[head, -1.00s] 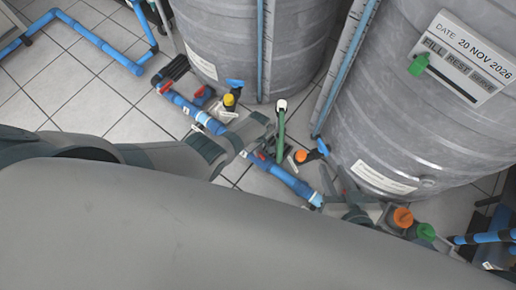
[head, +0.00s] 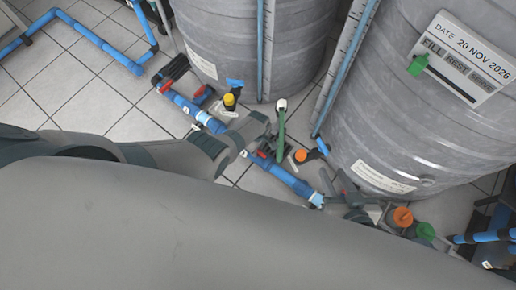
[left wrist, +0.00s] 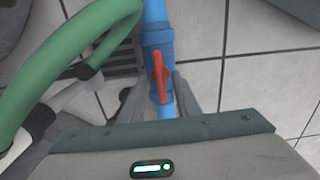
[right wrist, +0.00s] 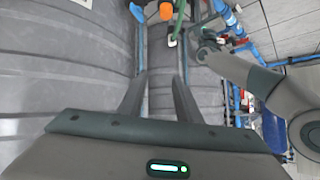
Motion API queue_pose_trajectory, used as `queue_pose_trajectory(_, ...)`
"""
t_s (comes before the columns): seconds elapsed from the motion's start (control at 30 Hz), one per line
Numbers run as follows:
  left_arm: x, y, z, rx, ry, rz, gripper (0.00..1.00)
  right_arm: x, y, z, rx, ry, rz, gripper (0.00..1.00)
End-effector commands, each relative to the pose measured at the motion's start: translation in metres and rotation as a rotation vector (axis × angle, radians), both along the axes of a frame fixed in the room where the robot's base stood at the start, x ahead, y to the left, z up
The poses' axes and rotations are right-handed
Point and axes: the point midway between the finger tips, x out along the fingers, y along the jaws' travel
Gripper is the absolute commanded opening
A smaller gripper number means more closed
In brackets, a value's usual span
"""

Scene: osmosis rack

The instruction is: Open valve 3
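A red valve handle (left wrist: 160,73) sits on a vertical blue pipe (left wrist: 155,12) in the left wrist view, lying roughly along the pipe. My left gripper (left wrist: 155,88) is open, with one finger on each side of the handle; I cannot tell whether they touch it. In the head view my left gripper (head: 261,143) is low over the blue pipe run and partly hides it. Other red handles (head: 197,91) show further up the run. No valve number is readable. My right gripper (right wrist: 157,95) is open and empty, facing a grey tank.
Two large grey tanks (head: 255,50) (head: 420,120) stand behind the pipes. A green hose (head: 281,130) rises close to my left gripper. Yellow (head: 229,99), orange (head: 403,217) and green (head: 426,231) caps stand near the pipes.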

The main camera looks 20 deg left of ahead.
Motion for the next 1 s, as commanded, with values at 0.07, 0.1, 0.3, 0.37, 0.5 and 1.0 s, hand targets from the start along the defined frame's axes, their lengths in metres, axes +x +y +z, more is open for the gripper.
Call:
queue_pose_trajectory(0.07,0.0,-0.001,0.0,-0.001,0.0,-0.001,0.29,0.0,0.0,0.0,0.0,0.0,0.0,0.31)
queue_pose_trajectory(0.1,0.0,-0.001,0.0,-0.002,0.001,-0.001,0.29,0.0,0.0,0.0,0.0,0.0,0.0,0.31)
queue_pose_trajectory(0.3,-0.001,-0.002,0.0,-0.003,0.001,-0.001,0.29,0.0,0.0,0.0,0.0,0.0,0.0,0.31)
queue_pose_trajectory(0.37,-0.001,-0.002,0.001,-0.003,0.001,-0.001,0.29,0.0,0.0,0.001,-0.001,0.004,0.001,0.31)
queue_pose_trajectory(0.5,-0.001,-0.002,0.005,-0.003,0.001,-0.002,0.29,-0.004,-0.002,-0.002,-0.011,0.034,0.002,0.31)
queue_pose_trajectory(1.0,-0.001,-0.002,0.052,-0.003,-0.001,-0.001,0.29,-0.042,-0.043,-0.028,-0.151,0.353,-0.018,0.31)
